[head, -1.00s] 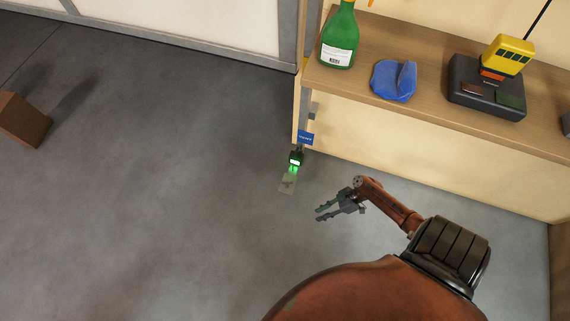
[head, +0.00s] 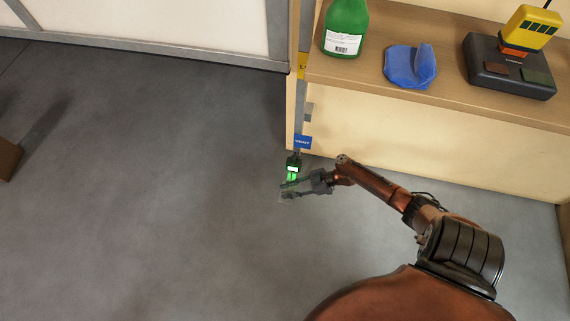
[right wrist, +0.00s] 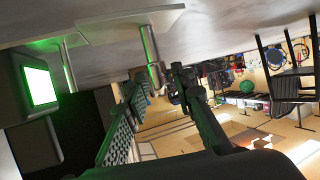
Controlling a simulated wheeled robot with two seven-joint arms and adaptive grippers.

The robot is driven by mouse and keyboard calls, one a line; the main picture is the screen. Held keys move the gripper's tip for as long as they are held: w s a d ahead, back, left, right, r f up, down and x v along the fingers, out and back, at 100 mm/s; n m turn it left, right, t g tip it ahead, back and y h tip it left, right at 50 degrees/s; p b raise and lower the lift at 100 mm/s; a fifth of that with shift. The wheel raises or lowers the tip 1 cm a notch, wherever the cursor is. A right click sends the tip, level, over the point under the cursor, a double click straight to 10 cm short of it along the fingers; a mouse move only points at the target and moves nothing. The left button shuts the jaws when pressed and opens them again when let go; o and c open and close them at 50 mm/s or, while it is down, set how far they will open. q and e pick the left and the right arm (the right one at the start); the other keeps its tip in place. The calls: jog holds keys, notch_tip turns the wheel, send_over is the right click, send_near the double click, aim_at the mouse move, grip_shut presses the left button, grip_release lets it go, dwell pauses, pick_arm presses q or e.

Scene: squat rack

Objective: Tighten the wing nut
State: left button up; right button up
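My right gripper (head: 286,190) is low over the floor at the foot of the rack post, beside a small box with a green-lit face (head: 292,169). In the right wrist view, the gripper (right wrist: 158,82) is open, with its two dark fingers apart. A grey metal upright (right wrist: 151,55) stands on a pale plate (right wrist: 120,22) and ends between the fingertips. No wings can be made out on it, so I cannot tell whether it holds the wing nut or whether a finger touches it. The green screen (right wrist: 40,86) is at the left. My left gripper is out of view.
A wooden shelf (head: 440,85) at the right holds a green bottle (head: 345,25), a blue cloth (head: 410,67) and a black device with a yellow top (head: 510,75). A blue tag (head: 303,141) is on the post. The floor at left is mostly clear, with a brown box (head: 8,158) at the edge.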

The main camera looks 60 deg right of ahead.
jog(key=shift+w, duration=0.15)
jog(key=shift+c, duration=0.3)
grip_shut()
jog(key=shift+a, duration=0.1)
